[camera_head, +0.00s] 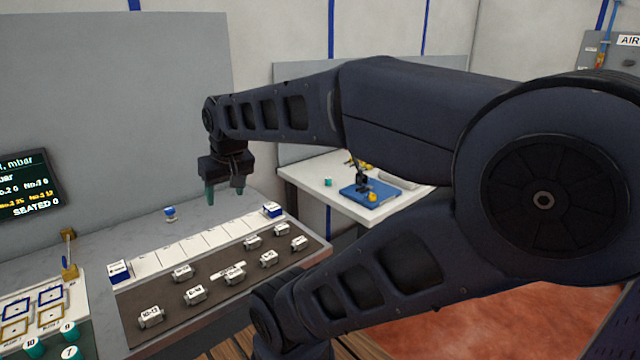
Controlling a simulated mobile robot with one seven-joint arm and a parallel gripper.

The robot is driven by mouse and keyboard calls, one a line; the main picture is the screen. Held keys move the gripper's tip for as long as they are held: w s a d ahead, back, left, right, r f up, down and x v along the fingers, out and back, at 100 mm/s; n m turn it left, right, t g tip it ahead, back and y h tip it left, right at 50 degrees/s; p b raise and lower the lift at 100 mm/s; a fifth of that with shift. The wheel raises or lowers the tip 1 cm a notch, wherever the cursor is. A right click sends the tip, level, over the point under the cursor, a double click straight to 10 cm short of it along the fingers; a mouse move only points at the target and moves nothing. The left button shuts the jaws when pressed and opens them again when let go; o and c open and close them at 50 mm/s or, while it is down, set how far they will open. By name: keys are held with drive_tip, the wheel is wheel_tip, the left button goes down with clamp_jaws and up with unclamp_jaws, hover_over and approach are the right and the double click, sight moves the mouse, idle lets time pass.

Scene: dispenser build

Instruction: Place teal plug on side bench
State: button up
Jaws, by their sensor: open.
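A small teal plug (327,182) stands on the white side bench (312,188), near its left part. My gripper (225,193) points down above the grey main bench (200,218), to the left of the side bench. Its two fingers are apart with nothing seen between them. It is well apart from the plug on the side bench. Several teal pieces with numbers, among them one marked 9 (68,331), stand at the lower left.
A blue tray (355,194) with a dark device and a yellow piece is on the side bench. A dark mat (215,305) with several labelled blocks and a white strip lies on the main bench. A small blue piece (169,214) stands behind it. My arm hides much of the right.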

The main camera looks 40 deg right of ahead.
drive_tip(key=w+d+f+m+t, duration=0.1)
drive_tip(key=w+d, duration=0.2)
drive_tip(key=w, duration=0.4)
drive_tip(key=w+d+m+t+h, duration=0.1)
drive_tip(key=w+d, duration=0.2)
drive_tip(key=w, duration=0.3)
drive_tip(key=w+d+f+m+t, duration=0.1)
drive_tip(key=w+d, duration=0.3)
drive_tip(key=w, duration=0.3)
drive_tip(key=w+d+f+m+t+h, duration=0.1)
drive_tip(key=w+d+f+m+h, duration=0.35)
drive_tip(key=w+d, duration=0.75)
drive_tip(key=m+h, duration=0.4)
drive_tip(key=h, duration=0.4)
approach(327, 182)
drive_tip(key=d, duration=0.2)
drive_tip(key=shift+y, duration=0.25)
drive_tip(key=x, duration=0.5)
drive_tip(key=shift+w+a, duration=0.1)
drive_tip(key=shift+w, duration=0.05)
drive_tip(key=shift+x, duration=2.6)
drive_tip(key=shift+w+a, duration=0.1)
drive_tip(key=shift+w, duration=0.1)
drive_tip(key=shift+r, duration=0.1)
